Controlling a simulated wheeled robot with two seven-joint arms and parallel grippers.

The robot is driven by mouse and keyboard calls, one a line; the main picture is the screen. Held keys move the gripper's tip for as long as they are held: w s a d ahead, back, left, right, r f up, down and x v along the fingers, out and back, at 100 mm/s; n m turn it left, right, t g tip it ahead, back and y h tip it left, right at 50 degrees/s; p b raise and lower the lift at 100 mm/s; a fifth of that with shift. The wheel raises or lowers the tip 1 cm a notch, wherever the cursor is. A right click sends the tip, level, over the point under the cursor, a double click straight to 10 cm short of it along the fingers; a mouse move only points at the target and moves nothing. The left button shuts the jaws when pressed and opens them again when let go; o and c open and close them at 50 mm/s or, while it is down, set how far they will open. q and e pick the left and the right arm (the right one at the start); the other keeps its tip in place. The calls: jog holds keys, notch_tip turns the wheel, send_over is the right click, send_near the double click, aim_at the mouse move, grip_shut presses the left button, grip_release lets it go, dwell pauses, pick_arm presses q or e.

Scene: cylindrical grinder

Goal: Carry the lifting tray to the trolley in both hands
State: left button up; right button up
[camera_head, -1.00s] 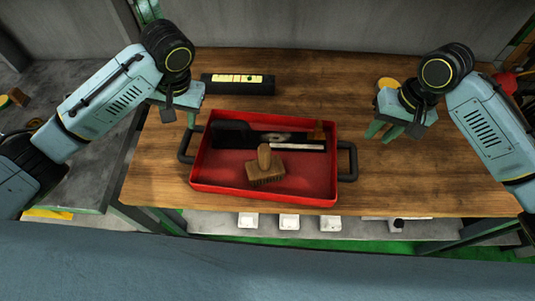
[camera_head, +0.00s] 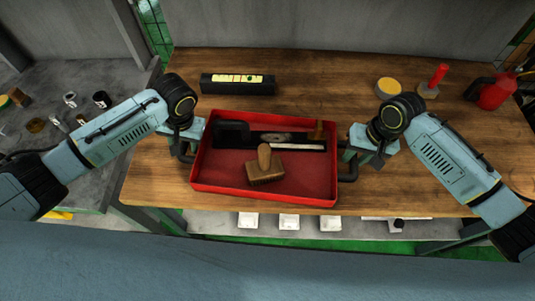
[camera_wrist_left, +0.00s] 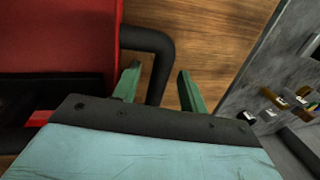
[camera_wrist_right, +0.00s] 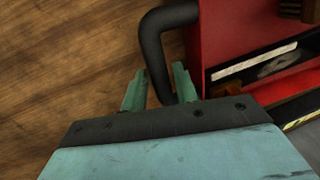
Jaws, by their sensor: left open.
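The red lifting tray (camera_head: 215,178) sits on the wooden bench, with a dark looped handle at each end. In it are a wooden-handled brush (camera_head: 265,168), a dark flat tool and a long pale strip. My left gripper (camera_head: 186,148) is open at the left handle (camera_wrist_left: 160,60). The left wrist view shows the handle between its fingers (camera_wrist_left: 160,82). My right gripper (camera_head: 360,155) is at the right handle (camera_wrist_right: 152,40), with the bar between its fingers (camera_wrist_right: 159,82); whether they grip it I cannot tell. I make out no trolley.
Behind the tray lies a dark block with a yellow strip (camera_head: 238,84). A round yellow-topped tin (camera_head: 388,86), a red-handled item (camera_head: 435,82) and a red can (camera_head: 493,92) stand back right. A grey side bench (camera_head: 75,95) with small parts is at left.

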pick_arm(q)
jog(key=shift+a+f, duration=0.15)
jog(key=shift+f, duration=0.65)
pick_arm(e)
jog(key=shift+a+f, duration=0.15)
jog(key=shift+f, duration=0.65)
pick_arm(q)
jog(key=c, duration=0.7)
pick_arm(e)
grip_shut()
pick_arm(q)
grip_shut()
jog(key=shift+r, duration=0.15)
pick_arm(e)
jog(key=shift+r, duration=0.15)
